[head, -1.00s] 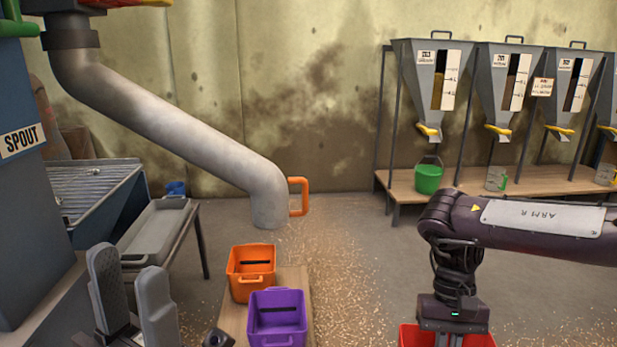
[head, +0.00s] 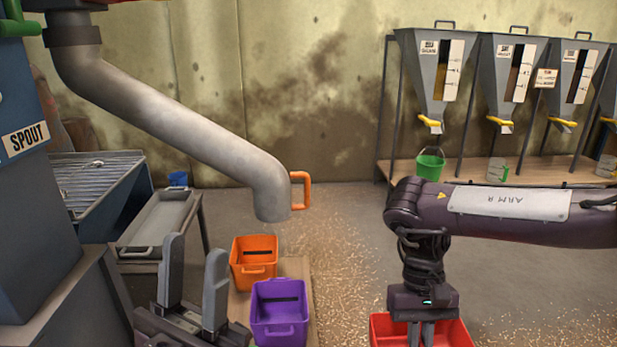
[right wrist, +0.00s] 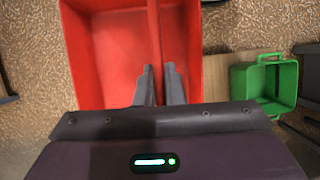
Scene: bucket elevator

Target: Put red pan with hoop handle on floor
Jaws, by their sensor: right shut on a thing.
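The red pan (head: 455,333) shows at the bottom of the head view, right of centre, cut off by the frame edge. My right gripper (head: 421,333) points down into it, and in the right wrist view its fingers (right wrist: 159,84) are shut on the red hoop handle (right wrist: 154,30), which crosses above the pan (right wrist: 105,50). The pan's underside is hidden, so I cannot tell whether it touches the floor. My left gripper (head: 193,285) is open and empty, fingers upward, at the lower left of the head view.
An orange bin (head: 240,270) and a purple bin (head: 279,325) stand on a board below the grey spout pipe (head: 180,115). A green bin (right wrist: 285,85) is right of the pan in the wrist view. Hoppers (head: 435,75) line the back wall. Grain litters the floor (head: 345,270).

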